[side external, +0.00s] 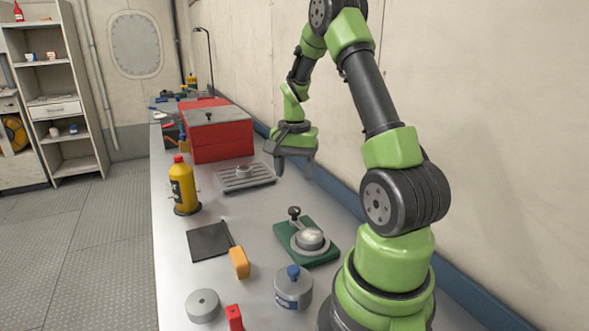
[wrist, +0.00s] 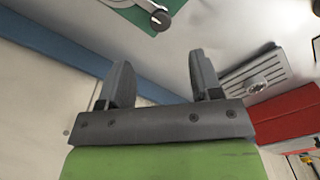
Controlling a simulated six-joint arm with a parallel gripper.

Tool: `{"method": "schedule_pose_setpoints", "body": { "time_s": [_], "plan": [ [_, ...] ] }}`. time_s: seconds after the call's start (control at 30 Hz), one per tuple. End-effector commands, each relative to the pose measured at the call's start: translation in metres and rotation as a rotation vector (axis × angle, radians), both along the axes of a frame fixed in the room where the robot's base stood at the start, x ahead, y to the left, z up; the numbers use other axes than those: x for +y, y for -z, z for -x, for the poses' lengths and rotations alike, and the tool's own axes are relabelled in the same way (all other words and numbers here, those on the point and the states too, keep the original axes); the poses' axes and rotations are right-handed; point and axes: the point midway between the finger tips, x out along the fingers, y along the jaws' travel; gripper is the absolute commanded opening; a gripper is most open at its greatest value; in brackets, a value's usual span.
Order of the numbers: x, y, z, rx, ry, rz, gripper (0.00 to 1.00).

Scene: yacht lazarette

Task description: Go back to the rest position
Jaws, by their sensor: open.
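My gripper (side external: 294,165) hangs above the back part of the bench near the wall, to the right of the grey slotted tray and the red box. Its two fingers stand apart in the wrist view (wrist: 155,75), with nothing between them. My green and dark grey arm arches up from its base at the lower right of the side view.
A red box (side external: 222,141), slotted tray (side external: 262,181), yellow bottle (side external: 183,187), green board (side external: 320,257) with a metal fixture, black pad (side external: 208,242) and lidded grey pot (side external: 293,291) stand on the bench (side external: 180,270). The wall runs close along the right.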

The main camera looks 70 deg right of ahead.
Motion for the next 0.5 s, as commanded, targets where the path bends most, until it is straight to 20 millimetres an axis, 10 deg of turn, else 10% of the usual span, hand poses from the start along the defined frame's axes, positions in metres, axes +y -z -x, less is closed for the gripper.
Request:
{"method": "schedule_pose_setpoints", "body": {
  "time_s": [0.5],
  "plan": [
    [0.0057,-0.0071,-0.0038,-0.012,-0.024,0.008,0.59]
  ]
}}
